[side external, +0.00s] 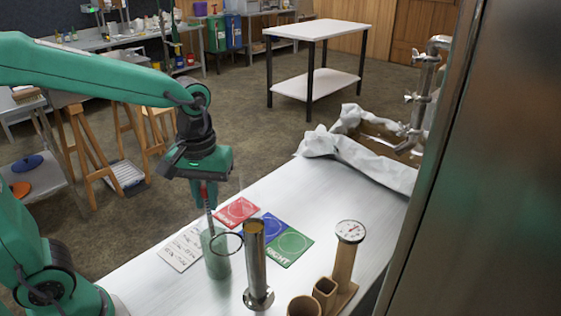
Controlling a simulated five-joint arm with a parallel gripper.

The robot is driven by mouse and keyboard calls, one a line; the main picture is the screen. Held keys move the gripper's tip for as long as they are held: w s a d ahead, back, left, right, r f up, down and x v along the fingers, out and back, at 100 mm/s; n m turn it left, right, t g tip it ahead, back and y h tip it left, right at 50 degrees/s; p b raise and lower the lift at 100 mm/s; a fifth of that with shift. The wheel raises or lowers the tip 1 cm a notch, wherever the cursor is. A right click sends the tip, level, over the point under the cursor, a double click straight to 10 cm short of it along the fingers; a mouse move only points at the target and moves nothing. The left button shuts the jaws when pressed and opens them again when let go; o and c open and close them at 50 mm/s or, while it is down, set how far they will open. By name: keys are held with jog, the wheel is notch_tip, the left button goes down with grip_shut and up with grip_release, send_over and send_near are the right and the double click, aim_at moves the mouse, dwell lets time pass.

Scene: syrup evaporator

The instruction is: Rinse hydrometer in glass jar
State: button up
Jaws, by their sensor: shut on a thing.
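My gripper (205,181) points down over the white table and is shut on the slim hydrometer (208,212). A reddish part of the hydrometer shows just below the jaws. The glass jar (217,266), pale green and see-through, stands upright on the table directly below my gripper. The hydrometer hangs nearly upright and its lower part overlaps the jar's mouth; I cannot tell how deep it reaches. A thin dark ring shows around the jar's upper part.
A tall metal cylinder (255,262) stands close right of the jar. A dial thermometer (350,232) and brown tube holders (325,293) stand further right. Red (236,212), blue (265,230) and green (290,247) cards and a white note card (181,250) lie flat. Crumpled cloth (350,147) lies behind.

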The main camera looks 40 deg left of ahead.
jog(key=shift+f, duration=0.45)
jog(key=shift+r, duration=0.1)
dwell(0.4)
notch_tip(320, 180, up, 16)
dwell(2.0)
jog(key=shift+r, duration=0.1)
dwell(0.4)
